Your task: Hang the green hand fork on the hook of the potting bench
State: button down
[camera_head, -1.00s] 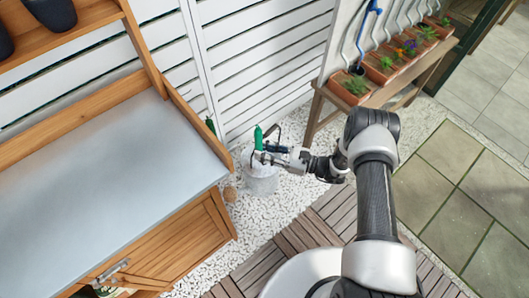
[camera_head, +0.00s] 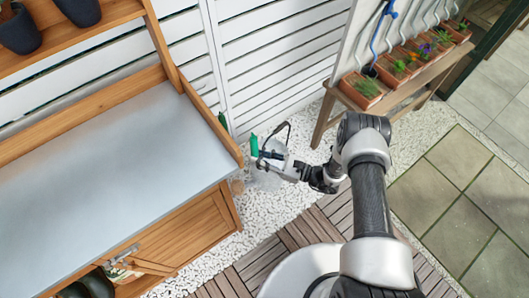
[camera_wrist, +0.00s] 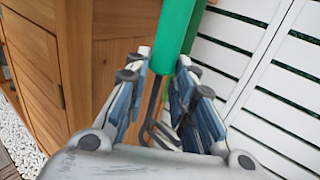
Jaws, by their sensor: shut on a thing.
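The green hand fork (camera_head: 254,144) is upright in my gripper (camera_head: 264,159), beside the right end of the potting bench (camera_head: 110,150). In the wrist view, its green handle (camera_wrist: 177,35) rises above the fingers and its dark metal neck and tines hang down between them. My gripper (camera_wrist: 160,88) is shut on the fork near the handle's lower end. The bench's wooden end panel (camera_wrist: 112,60) is just left of the fork in that view. A small green thing (camera_head: 222,120) shows behind the bench's end panel. I cannot make out the hook.
A white slatted fence (camera_head: 265,70) closes off the back. A wooden stand with planted terracotta pots (camera_head: 362,91) is to the right. Dark pots (camera_head: 18,32) sit on the bench's upper shelf.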

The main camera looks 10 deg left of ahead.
jog(key=shift+s+a+f, duration=0.3)
jog(key=shift+s+a, duration=0.25)
jog(key=shift+s, duration=0.05)
jog(key=shift+s+a+f, duration=0.25)
jog(key=shift+s+a, duration=0.25)
jog(key=shift+s, duration=0.1)
jog(key=c, duration=1.3)
grip_release()
jog(key=s+d, duration=0.1)
jog(key=d, duration=1.1)
jog(key=shift+s, duration=0.15)
